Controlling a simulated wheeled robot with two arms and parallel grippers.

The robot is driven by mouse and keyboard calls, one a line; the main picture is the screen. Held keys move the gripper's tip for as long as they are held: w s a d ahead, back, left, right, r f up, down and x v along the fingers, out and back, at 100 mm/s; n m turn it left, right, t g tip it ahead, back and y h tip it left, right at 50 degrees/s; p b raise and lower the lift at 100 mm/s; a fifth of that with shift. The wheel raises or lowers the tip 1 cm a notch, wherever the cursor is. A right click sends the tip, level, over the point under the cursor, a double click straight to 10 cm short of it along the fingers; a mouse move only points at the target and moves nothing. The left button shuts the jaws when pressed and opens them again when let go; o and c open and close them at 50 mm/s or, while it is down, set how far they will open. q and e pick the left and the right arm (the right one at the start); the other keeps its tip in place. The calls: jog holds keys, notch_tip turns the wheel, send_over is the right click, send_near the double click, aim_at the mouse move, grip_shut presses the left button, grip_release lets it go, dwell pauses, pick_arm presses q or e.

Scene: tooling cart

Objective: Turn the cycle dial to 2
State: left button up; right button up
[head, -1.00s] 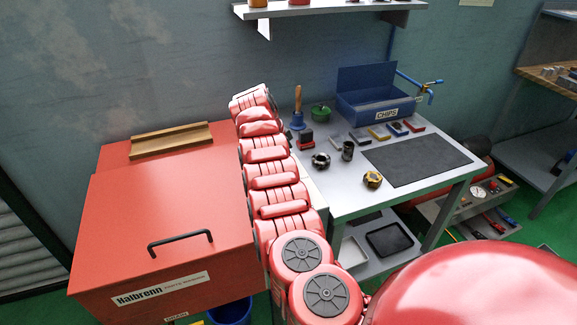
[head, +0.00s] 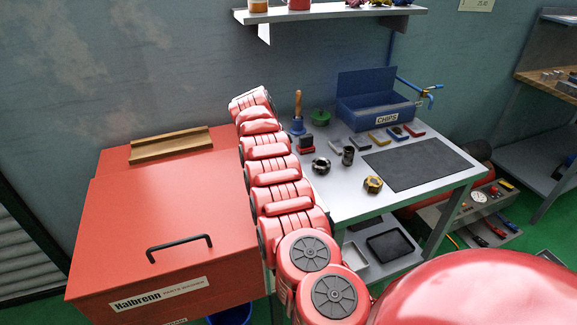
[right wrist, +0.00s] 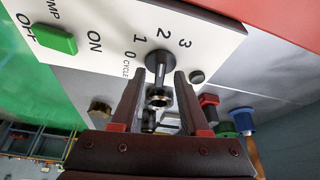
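The cycle dial (right wrist: 160,68) is a black knob on a white panel (right wrist: 112,20), with 0, 1, 2 and 3 printed around it. I cannot tell clearly which number it points to. My right gripper (right wrist: 157,80) is open, with one fingertip on each side of the knob and small gaps visible. The panel and this gripper are hidden in the head view, where my red arm runs up beside the red parts washer (head: 165,215). My left gripper is not in view.
A green pump switch (right wrist: 55,39) and a small black button (right wrist: 197,77) flank the dial. The grey bench (head: 345,205) right of my arm carries a blue chips box (head: 375,110), a handbell (head: 298,120), metal parts and a dark mat (head: 418,163).

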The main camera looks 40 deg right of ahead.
jog(key=p+v, duration=0.5)
jog(key=v, duration=1.2)
jog(key=shift+r, duration=0.2)
